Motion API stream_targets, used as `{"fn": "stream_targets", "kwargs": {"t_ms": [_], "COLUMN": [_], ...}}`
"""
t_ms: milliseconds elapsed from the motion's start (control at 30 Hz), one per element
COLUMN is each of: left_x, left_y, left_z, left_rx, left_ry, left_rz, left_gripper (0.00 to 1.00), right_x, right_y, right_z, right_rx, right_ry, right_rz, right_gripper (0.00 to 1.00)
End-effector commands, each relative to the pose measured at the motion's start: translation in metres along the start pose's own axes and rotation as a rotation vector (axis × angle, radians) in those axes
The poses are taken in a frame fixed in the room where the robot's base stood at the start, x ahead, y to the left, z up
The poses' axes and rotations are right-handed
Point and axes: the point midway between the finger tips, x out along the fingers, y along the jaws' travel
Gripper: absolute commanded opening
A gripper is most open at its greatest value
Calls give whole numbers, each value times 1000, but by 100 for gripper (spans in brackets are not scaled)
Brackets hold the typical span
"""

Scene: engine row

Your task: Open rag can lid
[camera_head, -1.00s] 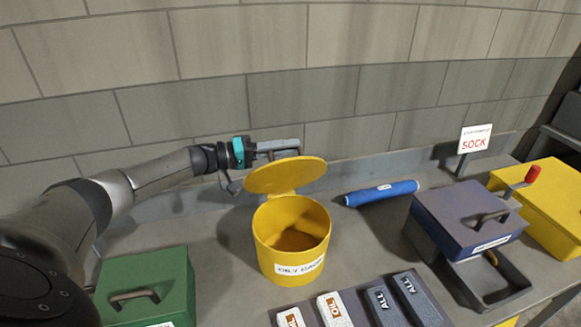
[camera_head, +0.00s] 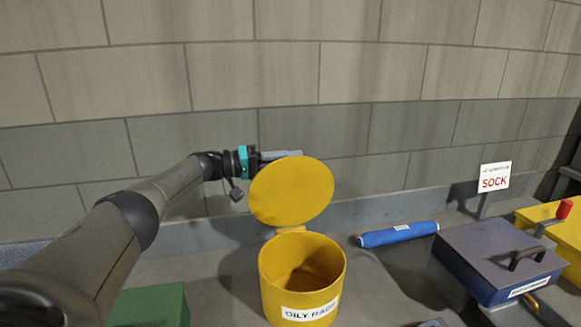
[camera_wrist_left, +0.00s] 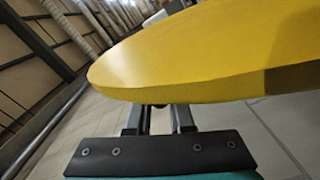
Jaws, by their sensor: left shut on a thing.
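The yellow rag can (camera_head: 303,262), labelled "OILY RAGS", stands on the bench with its mouth uncovered and a dark inside. Its round yellow lid (camera_head: 291,192) is raised steeply on the hinge at the back rim. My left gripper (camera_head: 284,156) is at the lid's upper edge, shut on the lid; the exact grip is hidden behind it. In the left wrist view the lid (camera_wrist_left: 210,55) spreads across the top, and the fingers of my left gripper (camera_wrist_left: 160,118) reach under its edge. My right gripper is not in view.
A blue roll (camera_head: 398,234) lies right of the can. A dark blue box (camera_head: 492,262) with a handle, a "SOCK" sign (camera_head: 495,177) and a yellow box (camera_head: 560,228) are farther right. A green box (camera_head: 150,306) is at front left. A block wall (camera_head: 320,75) rises behind.

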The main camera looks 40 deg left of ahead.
Motion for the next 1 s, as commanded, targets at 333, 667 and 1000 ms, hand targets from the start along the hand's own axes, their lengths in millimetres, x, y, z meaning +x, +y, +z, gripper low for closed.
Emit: {"fn": "stream_targets", "kwargs": {"t_ms": [333,667,1000], "left_x": [0,0,-2], "left_y": [-5,-5,-3], "left_z": [1,1,0], "left_rx": [2,0,0], "left_ry": [-3,-4,-2], "left_rz": [-12,-10,-6], "left_gripper": [0,41,47], "right_x": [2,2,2], "right_y": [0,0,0], "right_z": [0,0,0], "right_rx": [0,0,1], "right_ry": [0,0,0], "right_rz": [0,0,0], "right_gripper": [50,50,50]}}
